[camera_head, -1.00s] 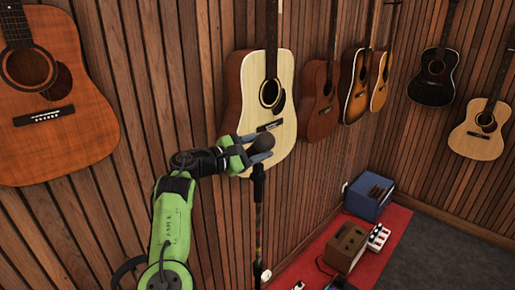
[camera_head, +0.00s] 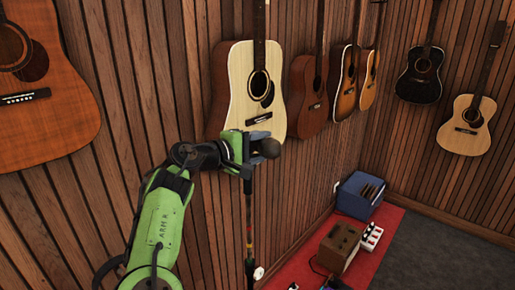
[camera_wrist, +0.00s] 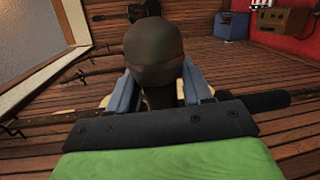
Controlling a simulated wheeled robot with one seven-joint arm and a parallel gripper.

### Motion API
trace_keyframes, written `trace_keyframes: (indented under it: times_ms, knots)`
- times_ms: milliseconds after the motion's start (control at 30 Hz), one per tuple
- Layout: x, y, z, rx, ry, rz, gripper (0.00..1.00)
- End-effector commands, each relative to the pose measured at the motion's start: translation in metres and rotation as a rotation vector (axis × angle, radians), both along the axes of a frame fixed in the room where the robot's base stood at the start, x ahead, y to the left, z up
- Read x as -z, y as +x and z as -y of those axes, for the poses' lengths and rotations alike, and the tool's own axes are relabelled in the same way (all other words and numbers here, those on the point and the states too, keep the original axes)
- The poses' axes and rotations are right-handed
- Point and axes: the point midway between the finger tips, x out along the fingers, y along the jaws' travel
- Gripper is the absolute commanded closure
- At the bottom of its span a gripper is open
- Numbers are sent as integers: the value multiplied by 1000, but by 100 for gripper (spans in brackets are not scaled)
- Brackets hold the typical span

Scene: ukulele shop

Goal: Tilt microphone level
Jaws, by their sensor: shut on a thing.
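The microphone (camera_head: 269,148) has a dark rounded head and sits at the top of a thin dark stand (camera_head: 249,225). In the head view its head points right and looks close to level. In the wrist view the microphone head (camera_wrist: 152,52) fills the upper middle, between the two blue-grey fingers. My gripper (camera_head: 256,143) is shut on the microphone, just behind its head. The microphone's body and its joint with the stand are mostly hidden by my gripper.
A pale guitar (camera_head: 240,88) hangs on the wooden wall right behind my gripper. More guitars hang left and right. A blue box (camera_head: 358,196) and a brown amplifier (camera_head: 338,246) stand on a red mat (camera_head: 384,238) at the lower right. Grey floor at right is clear.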

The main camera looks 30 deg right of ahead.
Motion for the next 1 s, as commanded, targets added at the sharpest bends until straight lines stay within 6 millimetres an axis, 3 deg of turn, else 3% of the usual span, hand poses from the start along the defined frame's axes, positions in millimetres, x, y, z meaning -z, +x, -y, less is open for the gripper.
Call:
trace_keyframes:
  times_ms: [667,700,767,1000]
  knots:
    - [4,-4,2,5,26,47,100]
    - [4,-4,2,5,26,47,44]
    - [4,-4,2,5,25,48,35]
    - [3,-3,1,3,24,50,35]
